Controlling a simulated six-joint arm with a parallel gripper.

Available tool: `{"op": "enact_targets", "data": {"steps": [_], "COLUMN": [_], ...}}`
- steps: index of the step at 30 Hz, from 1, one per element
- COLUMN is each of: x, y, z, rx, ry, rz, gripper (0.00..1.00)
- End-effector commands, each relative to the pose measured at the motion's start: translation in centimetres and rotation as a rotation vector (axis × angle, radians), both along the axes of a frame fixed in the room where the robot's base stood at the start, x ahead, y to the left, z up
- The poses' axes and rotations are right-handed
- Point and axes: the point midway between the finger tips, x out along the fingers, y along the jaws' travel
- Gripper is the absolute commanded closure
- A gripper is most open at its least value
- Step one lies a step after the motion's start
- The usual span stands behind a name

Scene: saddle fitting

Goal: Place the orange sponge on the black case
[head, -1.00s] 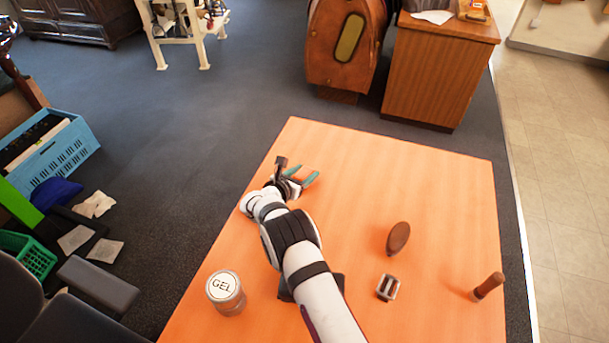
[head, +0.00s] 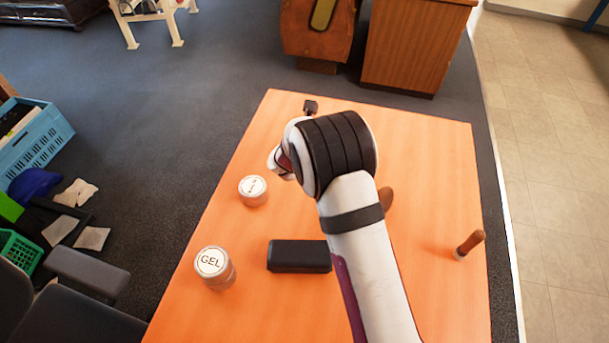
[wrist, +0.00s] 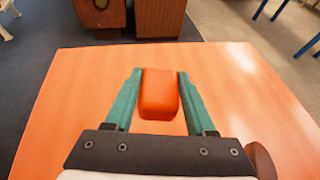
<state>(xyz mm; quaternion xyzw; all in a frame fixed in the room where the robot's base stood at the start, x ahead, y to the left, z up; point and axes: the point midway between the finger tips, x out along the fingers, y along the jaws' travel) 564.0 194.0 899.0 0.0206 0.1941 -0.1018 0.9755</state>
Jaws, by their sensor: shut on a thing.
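The orange sponge (wrist: 160,92) is between the two teal fingers of my gripper (wrist: 160,74) in the wrist view, and the gripper is shut on it. It appears held up over the table. In the head view my arm hides the sponge and the fingers. The black case (head: 298,256) lies on the orange table near the front, left of my forearm. My gripper is away from it, toward the far side of the table.
A jar labelled GEL (head: 215,268) stands left of the case, with a smaller lidded jar (head: 252,190) behind it. A brown oval object (head: 386,200) shows partly beside my arm. A wooden-handled tool (head: 470,244) is at the right edge.

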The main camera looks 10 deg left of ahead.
Motion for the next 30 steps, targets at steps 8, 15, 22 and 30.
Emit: {"op": "enact_targets", "data": {"steps": [8, 15, 22, 30], "x": [-7.0, -20.2, -28.4, -29.5], "y": [3.3, 3.8, 0.4, -0.5], "z": [-0.1, 0.8, 2.5, -1.6], "rx": [-0.001, -0.002, 0.000, -0.006], "ry": [0.001, -0.001, -0.001, 0.000], "rz": [-0.027, -0.106, -0.172, -0.186], "gripper": [0.98, 0.98, 0.98, 0.98]}}
